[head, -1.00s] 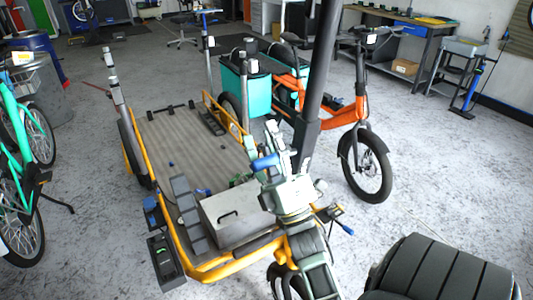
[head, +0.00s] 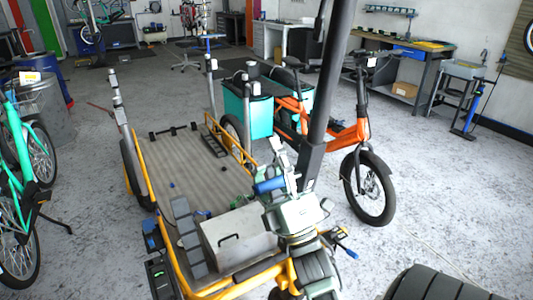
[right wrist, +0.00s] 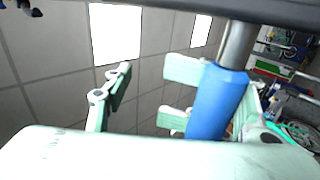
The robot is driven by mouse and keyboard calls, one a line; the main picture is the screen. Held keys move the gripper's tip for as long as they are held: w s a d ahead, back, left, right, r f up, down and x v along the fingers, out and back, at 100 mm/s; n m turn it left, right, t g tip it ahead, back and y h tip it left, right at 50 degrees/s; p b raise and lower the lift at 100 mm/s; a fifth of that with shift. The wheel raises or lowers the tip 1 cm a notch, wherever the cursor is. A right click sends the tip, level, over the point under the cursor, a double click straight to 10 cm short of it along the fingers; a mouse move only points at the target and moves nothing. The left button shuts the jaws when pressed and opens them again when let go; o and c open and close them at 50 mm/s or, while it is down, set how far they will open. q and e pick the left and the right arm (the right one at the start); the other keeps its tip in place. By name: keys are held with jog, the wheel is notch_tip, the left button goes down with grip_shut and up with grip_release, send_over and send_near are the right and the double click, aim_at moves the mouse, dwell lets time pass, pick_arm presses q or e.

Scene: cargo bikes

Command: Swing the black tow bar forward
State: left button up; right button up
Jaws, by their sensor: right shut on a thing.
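The black tow bar (head: 328,80) stands almost upright at the trailer's right front, its top leaning a little right and leaving the head view. Its lower end is partly hidden by my right gripper (head: 277,172). A blue grip (head: 269,185) sits at the gripper's fingers. In the right wrist view the blue grip (right wrist: 215,100) is on a metal rod, against the right-hand fingers of my gripper (right wrist: 145,90), and a dark bar (right wrist: 200,10) crosses the top. My right gripper is shut on the blue grip. My left gripper is not in view.
The yellow-framed cargo trailer (head: 150,185) with a grey deck and silver box (head: 245,243) lies below and left. An orange cargo bike (head: 360,135) stands close behind the bar. A teal bike (head: 20,150) is at far left.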

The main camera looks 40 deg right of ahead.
aim_at(279, 187)
jog(key=shift+b+v, duration=0.65)
jog(key=shift+v, duration=0.3)
jog(key=shift+s+a+f+b, duration=0.1)
jog(key=shift+s+f+b, duration=0.3)
jog(key=shift+s+b, duration=0.05)
jog(key=shift+s+a+f+b, duration=0.1)
jog(key=shift+s+f+b, duration=0.15)
jog(key=shift+f+b, duration=0.3)
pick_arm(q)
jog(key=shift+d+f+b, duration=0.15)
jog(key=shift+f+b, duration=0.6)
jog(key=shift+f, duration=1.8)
pick_arm(e)
jog(key=shift+s+a+f, duration=0.1)
jog(key=shift+s+f, duration=0.2)
jog(key=shift+f, duration=0.3)
jog(key=shift+s+a+f, duration=0.1)
jog(key=shift+s+f, duration=0.2)
jog(key=shift+f, duration=0.25)
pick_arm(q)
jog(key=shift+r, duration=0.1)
pick_arm(e)
jog(key=shift+c, duration=0.6)
